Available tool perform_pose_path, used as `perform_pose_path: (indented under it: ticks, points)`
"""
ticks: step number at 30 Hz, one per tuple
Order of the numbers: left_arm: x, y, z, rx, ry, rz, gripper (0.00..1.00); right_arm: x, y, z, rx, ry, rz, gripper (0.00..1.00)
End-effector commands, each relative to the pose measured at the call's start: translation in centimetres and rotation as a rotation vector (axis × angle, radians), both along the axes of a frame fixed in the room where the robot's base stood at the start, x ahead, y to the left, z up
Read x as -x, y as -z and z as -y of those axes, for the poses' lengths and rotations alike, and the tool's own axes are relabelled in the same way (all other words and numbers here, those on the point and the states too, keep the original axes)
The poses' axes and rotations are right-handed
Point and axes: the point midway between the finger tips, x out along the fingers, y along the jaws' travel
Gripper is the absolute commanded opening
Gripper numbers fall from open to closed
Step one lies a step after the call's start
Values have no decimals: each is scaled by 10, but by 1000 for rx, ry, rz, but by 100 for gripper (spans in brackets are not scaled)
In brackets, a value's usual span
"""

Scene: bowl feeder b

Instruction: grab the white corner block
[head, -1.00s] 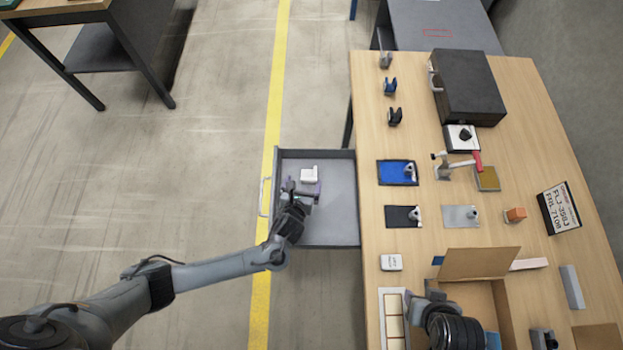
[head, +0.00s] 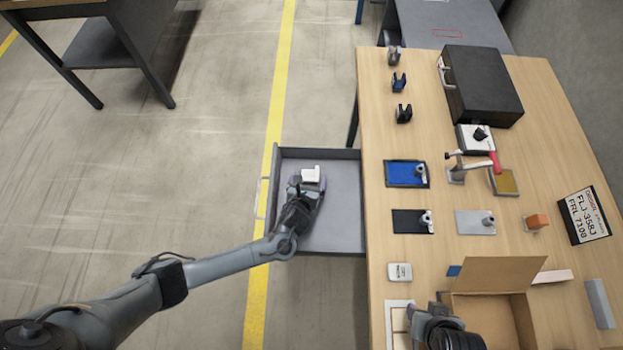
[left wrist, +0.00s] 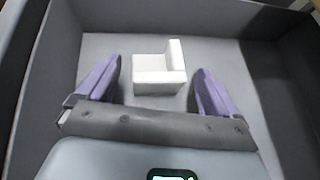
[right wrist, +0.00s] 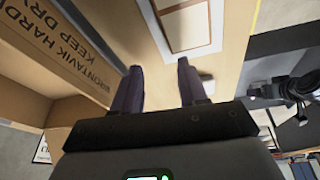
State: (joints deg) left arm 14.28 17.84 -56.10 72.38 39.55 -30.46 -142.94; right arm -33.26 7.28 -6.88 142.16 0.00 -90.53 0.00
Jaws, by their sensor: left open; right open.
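The white corner block (head: 311,175) lies on the floor of the open grey drawer (head: 342,215). In the left wrist view the block (left wrist: 158,72) is L-shaped, with a raised wall on its right side. My left gripper (head: 309,184) is over the drawer, close to the block. In the left wrist view its purple fingers (left wrist: 155,85) are open, one on each side of the block's near part, with gaps to both. My right gripper (right wrist: 158,82) is open and empty above the table by the cardboard box (right wrist: 62,62).
The drawer walls surround the left gripper's work area. The wooden table (head: 440,255) adjoins the drawer on the right. It carries a black case (head: 483,85), a blue tray (head: 400,173), a clamp (head: 470,168) and an open cardboard box (head: 497,275). The drawer's right half is clear.

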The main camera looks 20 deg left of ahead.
Motion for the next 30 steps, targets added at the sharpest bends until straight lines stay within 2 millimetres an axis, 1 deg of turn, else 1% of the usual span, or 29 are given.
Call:
perform_pose_path:
  ticks: [1,6,14,24,25,30]
  points:
    - [-7,5,0,1,-2,3,94,0,6,0,-1,1,0,43]
    - [-17,10,-2,1,0,2,94,0,9,-1,-5,4,-1,43]
    - [-19,9,-2,1,0,1,94,0,9,-2,-11,7,-1,43]
    - [-18,10,-2,1,0,1,42,0,9,-2,-11,7,-1,43]
    - [-18,10,-2,1,0,1,40,0,9,-2,-10,6,-1,43]
    - [-18,10,-2,1,0,1,40,0,9,-2,-7,4,-1,43]
